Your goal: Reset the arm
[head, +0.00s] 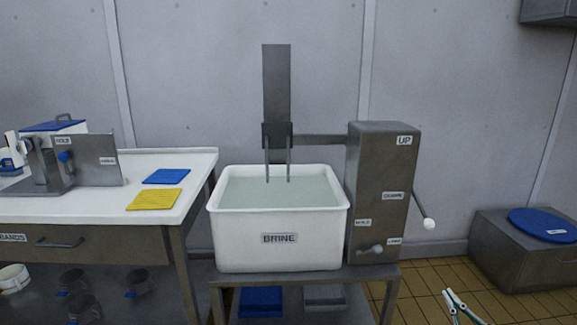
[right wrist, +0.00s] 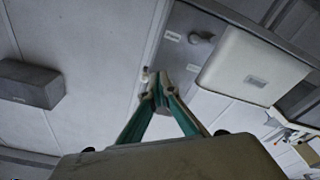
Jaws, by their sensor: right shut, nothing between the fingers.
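My right gripper (head: 453,293) shows at the bottom right of the head view, low and to the right of the grey machine box (head: 383,190), apart from it. In the right wrist view my right gripper (right wrist: 158,84) has its green fingers meeting at the tips, with nothing held. The box carries an "UP" label, a lever with a white ball (head: 429,223) hanging down on its right side, and a small front knob (head: 376,249). A horizontal bar (head: 318,140) joins it to an upright grey plate (head: 276,85) with prongs reaching down to the brine. My left gripper is not in view.
The white brine vat (head: 279,250) stands on a metal stand (head: 310,279). A white table (head: 100,205) with blue (head: 166,176) and yellow (head: 154,199) cloths is at left. A grey bin (head: 525,260) with a blue lid stands at right. Tiled floor lies between.

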